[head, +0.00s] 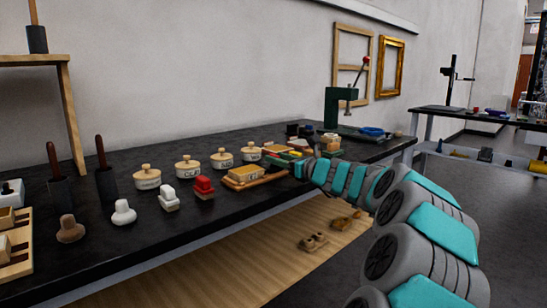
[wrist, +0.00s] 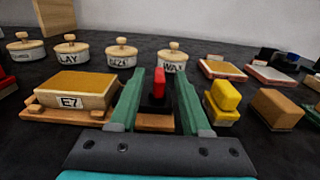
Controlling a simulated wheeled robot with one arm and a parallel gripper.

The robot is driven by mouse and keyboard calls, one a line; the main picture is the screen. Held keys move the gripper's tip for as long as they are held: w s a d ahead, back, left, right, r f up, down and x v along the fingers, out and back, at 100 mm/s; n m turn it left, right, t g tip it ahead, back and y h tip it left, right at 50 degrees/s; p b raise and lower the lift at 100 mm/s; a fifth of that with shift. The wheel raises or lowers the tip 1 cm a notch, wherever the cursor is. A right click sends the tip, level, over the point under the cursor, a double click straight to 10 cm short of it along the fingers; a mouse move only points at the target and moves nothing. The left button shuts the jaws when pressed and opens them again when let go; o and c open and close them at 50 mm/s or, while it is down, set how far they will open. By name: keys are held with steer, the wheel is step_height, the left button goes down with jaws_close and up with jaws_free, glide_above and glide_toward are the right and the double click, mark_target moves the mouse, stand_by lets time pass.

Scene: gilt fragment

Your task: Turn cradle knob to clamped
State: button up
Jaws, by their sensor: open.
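A wooden cradle (wrist: 45,113) holds a tan-topped block marked E7 (wrist: 75,90), left of my gripper in the wrist view. The cradle also shows in the head view (head: 262,182). A red upright piece on a black base (wrist: 160,82), possibly the cradle knob, stands ahead between my fingers in the wrist view. My gripper (wrist: 160,76) is open, with one green finger on each side of it. I cannot tell whether either finger touches it. The lower part of the piece is partly hidden, and no clamped mark is readable. My gripper (head: 300,168) is small in the head view.
Several lidded wooden pots, one marked WAX (wrist: 173,63), stand behind. A yellow block (wrist: 222,100) and a brown block (wrist: 278,108) sit close to the right of my gripper. A red stamp-like piece (head: 203,187) is left of the cradle. A green press (head: 340,105) stands farther along the bench.

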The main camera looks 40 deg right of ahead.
steer(key=shift+w+a, duration=0.1)
steer(key=shift+w, duration=0.9)
jaws_close()
